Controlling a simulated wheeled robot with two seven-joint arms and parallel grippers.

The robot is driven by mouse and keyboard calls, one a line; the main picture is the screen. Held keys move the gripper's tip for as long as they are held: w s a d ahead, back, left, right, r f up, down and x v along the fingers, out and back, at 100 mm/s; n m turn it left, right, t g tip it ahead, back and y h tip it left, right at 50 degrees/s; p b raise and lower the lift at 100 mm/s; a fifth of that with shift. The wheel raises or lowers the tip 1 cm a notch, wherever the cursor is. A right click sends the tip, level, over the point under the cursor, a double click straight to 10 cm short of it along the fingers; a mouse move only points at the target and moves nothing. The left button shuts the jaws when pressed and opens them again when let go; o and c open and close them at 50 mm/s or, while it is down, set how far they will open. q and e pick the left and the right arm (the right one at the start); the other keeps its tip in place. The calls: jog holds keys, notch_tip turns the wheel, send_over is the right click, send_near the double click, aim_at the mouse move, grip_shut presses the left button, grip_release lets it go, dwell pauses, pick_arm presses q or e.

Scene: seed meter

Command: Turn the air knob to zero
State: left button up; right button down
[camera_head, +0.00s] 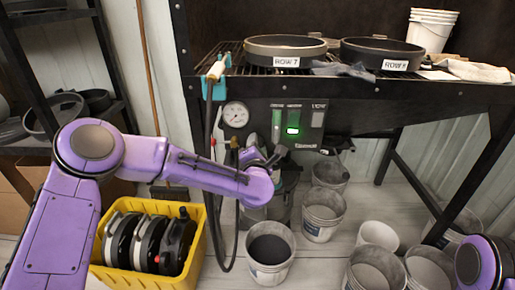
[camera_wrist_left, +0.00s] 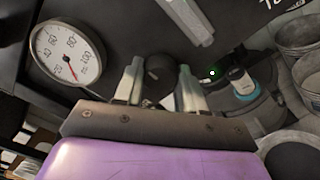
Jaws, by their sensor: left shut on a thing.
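The air knob (camera_wrist_left: 158,68) is a dark round knob on the black panel, between the fingertips of my left gripper (camera_wrist_left: 160,82) in the left wrist view. The left gripper is shut on it. In the head view the left gripper (camera_head: 270,156) is at the lower part of the panel, and the knob is hidden behind it. A round white pressure gauge (camera_head: 235,114) sits left of the gripper; it also shows in the left wrist view (camera_wrist_left: 66,52), with a red needle. The right gripper is out of view.
A black hose hangs beside the gauge. A yellow crate (camera_head: 103,258) with discs stands below my left arm. Several grey buckets (camera_head: 323,214) stand on the floor. Two labelled pans (camera_head: 285,48) rest on the rack above.

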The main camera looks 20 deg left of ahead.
pick_arm(q)
jog(key=shift+f, duration=0.1)
dwell(0.3)
jog(key=o, duration=1.1)
jog(key=shift+c, duration=0.2)
jog(key=v, duration=1)
jog(key=shift+s, duration=0.3)
